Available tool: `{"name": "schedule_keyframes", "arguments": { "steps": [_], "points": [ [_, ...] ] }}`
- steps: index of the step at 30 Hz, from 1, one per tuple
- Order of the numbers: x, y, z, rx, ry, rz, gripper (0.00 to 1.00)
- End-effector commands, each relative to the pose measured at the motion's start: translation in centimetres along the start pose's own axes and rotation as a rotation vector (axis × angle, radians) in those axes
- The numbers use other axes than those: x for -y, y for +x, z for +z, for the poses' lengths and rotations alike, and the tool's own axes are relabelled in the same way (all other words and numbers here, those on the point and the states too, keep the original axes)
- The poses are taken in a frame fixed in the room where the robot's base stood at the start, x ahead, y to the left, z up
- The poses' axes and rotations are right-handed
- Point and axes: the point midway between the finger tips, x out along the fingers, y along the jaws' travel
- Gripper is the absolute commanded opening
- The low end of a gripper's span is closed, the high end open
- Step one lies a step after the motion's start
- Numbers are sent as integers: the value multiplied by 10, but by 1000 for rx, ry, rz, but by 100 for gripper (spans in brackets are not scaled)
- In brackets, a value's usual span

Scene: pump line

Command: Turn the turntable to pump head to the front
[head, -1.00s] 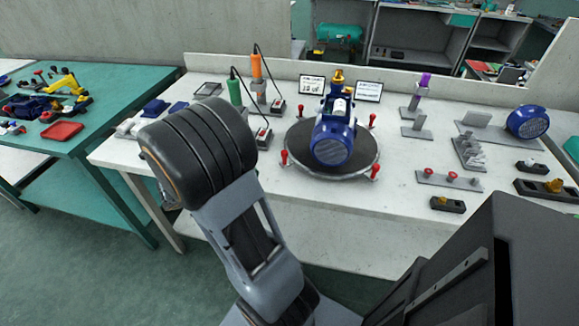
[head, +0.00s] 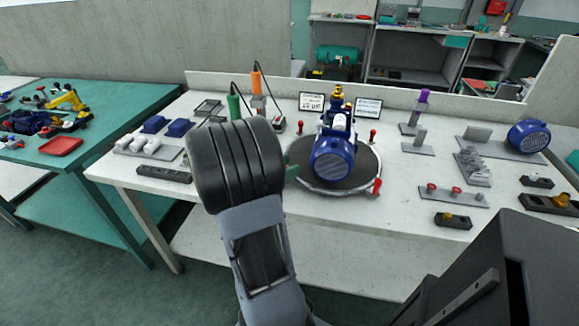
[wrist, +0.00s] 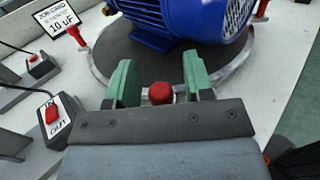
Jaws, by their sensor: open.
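The round dark turntable (head: 352,181) with a pale rim sits on the white bench. A blue pump motor (head: 332,160) lies on it with its round grilled end toward the front. The brass pump head (head: 337,97) is at the back. Red-knobbed handles stand around the rim, one at front right (head: 377,187). My gripper is at the turntable's left side, mostly hidden behind my arm in the head view. In the wrist view my gripper (wrist: 160,80) is open, its green fingers on either side of a red handle knob (wrist: 160,93). Contact cannot be told.
Two small display cards (head: 312,102) stand behind the turntable. A switch box with a red button (wrist: 56,115) is left of my gripper. Green (head: 235,106) and orange (head: 257,78) corded tools stand at back left. A red-knobbed plate (head: 453,195) lies to the right.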

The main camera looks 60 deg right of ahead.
Motion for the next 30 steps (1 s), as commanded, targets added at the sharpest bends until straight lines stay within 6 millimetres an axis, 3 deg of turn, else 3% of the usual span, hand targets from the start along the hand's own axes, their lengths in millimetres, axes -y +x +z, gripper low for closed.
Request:
{"name": "schedule_keyframes", "arguments": {
  "steps": [13, 27, 30],
  "points": [
    [0, 7, 0, 0, 0, 1, 47],
    [0, 7, 0, 0, 0, 1, 2],
    [0, 7, 0, 0, 0, 1, 0]
  ]
}}
